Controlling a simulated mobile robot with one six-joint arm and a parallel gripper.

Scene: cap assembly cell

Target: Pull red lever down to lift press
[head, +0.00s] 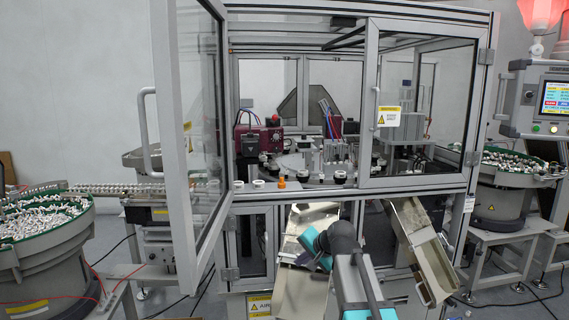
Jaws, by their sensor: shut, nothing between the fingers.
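A small red knob (276,119) shows inside the cell, beside a dark red unit (258,140) behind the open door. It may be the top of the red lever, but I cannot make out a handle shaft. A second dark red unit (331,126) with blue and red tubes stands to its right. I cannot tell for certain which part is the press. My arm rises from the bottom of the picture in front of the cell, below the worktable. My gripper and its fingers cannot be made out; the arm's own links hide that end.
The left glass door (186,150) stands open toward me; the right glass door (418,110) is shut. White-and-black caps and an orange piece (281,183) line the worktable's front edge. Metal chutes (422,247) slope below. Bowl feeders stand left (45,262) and right (500,205).

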